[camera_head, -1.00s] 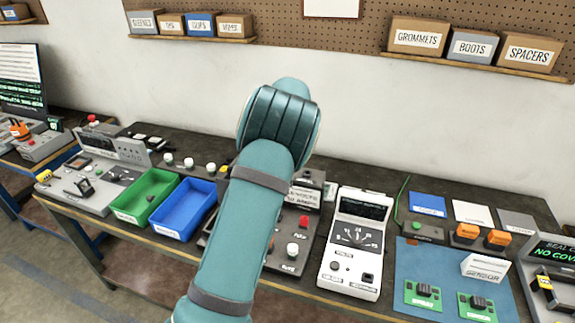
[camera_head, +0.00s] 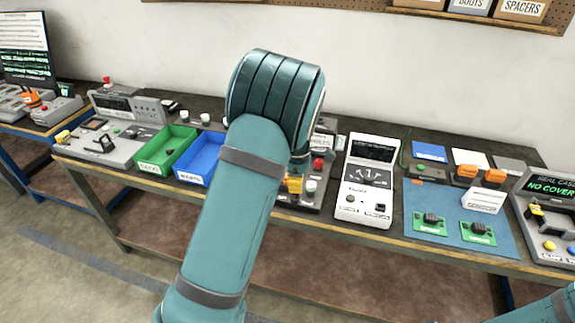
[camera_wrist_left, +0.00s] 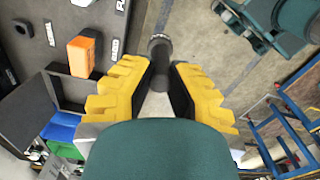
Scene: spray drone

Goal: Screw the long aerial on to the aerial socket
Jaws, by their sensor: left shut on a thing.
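My left gripper (camera_wrist_left: 161,72) shows in the left wrist view with its two yellow ribbed fingers closed around a dark, slim cylindrical piece (camera_wrist_left: 159,48). It is seen nearly end-on and has a wider round end; I take it for the long aerial, but its length cannot be judged. In the head view my left arm covers most of this gripper and what it holds. I cannot pick out the aerial socket for certain; the dark unit (camera_wrist_left: 60,20) with labels lies left of the gripper. My right gripper is out of view.
An orange block (camera_wrist_left: 82,54) stands on the dark unit close to the left fingers. A green bin (camera_head: 166,150), a blue bin (camera_head: 199,157), a white meter (camera_head: 367,180) and a blue mat (camera_head: 460,245) with green boards line the bench. Open floor lies in front.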

